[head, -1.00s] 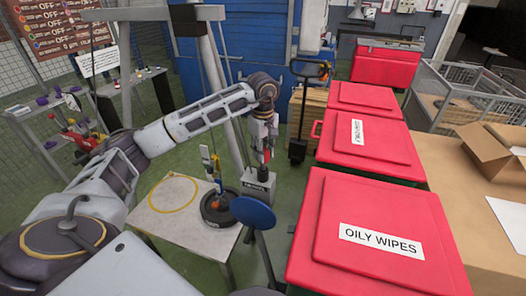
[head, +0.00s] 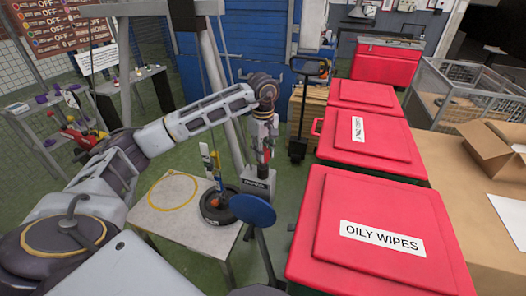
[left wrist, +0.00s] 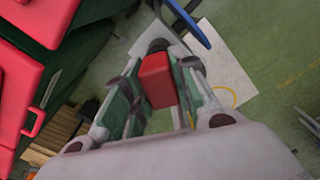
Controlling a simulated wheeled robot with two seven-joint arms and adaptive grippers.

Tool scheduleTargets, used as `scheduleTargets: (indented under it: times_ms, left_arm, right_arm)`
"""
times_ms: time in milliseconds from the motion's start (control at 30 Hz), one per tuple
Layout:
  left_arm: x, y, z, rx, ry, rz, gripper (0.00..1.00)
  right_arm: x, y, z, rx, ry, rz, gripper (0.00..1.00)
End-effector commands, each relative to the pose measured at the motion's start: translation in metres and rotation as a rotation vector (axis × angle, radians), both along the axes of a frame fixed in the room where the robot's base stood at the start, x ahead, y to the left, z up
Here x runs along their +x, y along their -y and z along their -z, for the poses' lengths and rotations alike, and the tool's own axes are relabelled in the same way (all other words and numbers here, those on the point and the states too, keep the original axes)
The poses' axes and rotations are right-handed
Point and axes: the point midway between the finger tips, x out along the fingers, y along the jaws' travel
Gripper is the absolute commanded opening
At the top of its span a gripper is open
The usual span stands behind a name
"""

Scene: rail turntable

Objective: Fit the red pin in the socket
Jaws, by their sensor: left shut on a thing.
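My left gripper (head: 263,150) is shut on the red pin and holds it pointing down, to the right of the white table. In the left wrist view the red pin (left wrist: 157,80) shows as a red block between the two fingers of the left gripper (left wrist: 150,95). In the head view a grey block with lettering (head: 257,184) stands just below the gripper. It may be the socket, but its opening does not show. I cannot tell whether the pin touches it. My right gripper is not in view.
A white table (head: 160,221) carries a yellow ring and a black round base (head: 217,209) with an upright tool. A blue disc (head: 253,210) stands in front of the grey block. Red bins (head: 375,225) line the right side. Green floor shows between.

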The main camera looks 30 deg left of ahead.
Motion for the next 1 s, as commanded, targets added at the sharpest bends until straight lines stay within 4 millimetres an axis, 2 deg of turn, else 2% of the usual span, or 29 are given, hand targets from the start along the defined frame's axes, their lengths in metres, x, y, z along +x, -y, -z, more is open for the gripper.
scheduleTargets:
  times_ms: [1000]
  left_arm:
    - [0.000,0.000,0.016,0.000,0.001,0.000,0.00]
  right_arm:
    - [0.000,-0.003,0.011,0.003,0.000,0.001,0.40]
